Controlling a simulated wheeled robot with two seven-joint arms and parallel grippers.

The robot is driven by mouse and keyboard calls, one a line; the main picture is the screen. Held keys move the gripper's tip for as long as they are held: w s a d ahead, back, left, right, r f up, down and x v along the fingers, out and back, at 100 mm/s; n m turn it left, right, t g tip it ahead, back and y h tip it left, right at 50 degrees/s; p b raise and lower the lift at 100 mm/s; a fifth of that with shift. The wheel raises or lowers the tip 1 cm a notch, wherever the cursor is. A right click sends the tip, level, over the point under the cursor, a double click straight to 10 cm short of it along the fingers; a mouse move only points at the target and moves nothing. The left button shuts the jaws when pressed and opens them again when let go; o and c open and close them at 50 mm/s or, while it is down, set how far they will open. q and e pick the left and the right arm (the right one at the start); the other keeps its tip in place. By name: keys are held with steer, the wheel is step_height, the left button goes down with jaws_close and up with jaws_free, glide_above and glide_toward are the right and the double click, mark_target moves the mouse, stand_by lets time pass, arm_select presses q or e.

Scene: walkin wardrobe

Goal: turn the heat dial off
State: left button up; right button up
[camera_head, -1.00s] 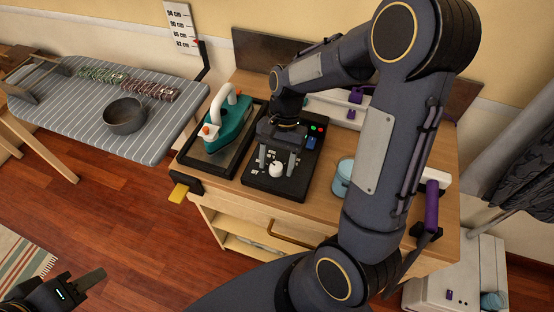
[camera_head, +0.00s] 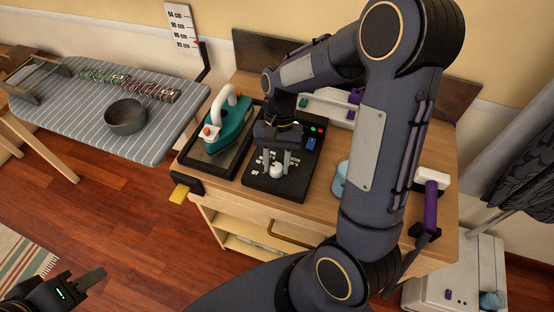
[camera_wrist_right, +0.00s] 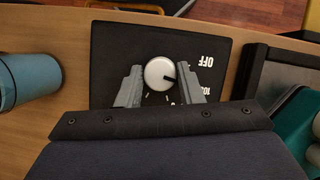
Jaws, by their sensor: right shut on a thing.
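The heat dial (camera_head: 277,170) is a white round knob on a black control panel (camera_head: 255,181) on the wooden cabinet. My right gripper (camera_head: 277,165) reaches down over it from above, with one finger on each side. In the right wrist view the fingers (camera_wrist_right: 160,85) are shut on the dial (camera_wrist_right: 158,70). The dial's dark pointer mark faces right, slightly below the OFF label (camera_wrist_right: 211,61); the labels appear upside down. My left gripper (camera_head: 85,283) is at the lower left, away from the cabinet, partly cut off by the frame.
A teal iron (camera_head: 228,130) rests on a dark tray left of the panel. A blue cup (camera_head: 340,180) stands to its right, partly behind my arm. A striped ironing board (camera_head: 75,120) holds a grey bowl (camera_head: 125,117).

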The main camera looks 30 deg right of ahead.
steer(key=n+h, duration=0.1)
steer(key=n, duration=0.2)
steer(key=n+h+p, duration=0.1)
steer(key=n, duration=0.2)
steer(key=shift+w+a+n+g, duration=0.1)
steer(key=shift+a+n+g, duration=0.1)
steer(key=shift+n+g, duration=0.15)
steer(key=shift+h, duration=0.3)
steer(key=o, duration=1)
steer(key=shift+c, duration=0.2)
steer(key=v, duration=0.8)
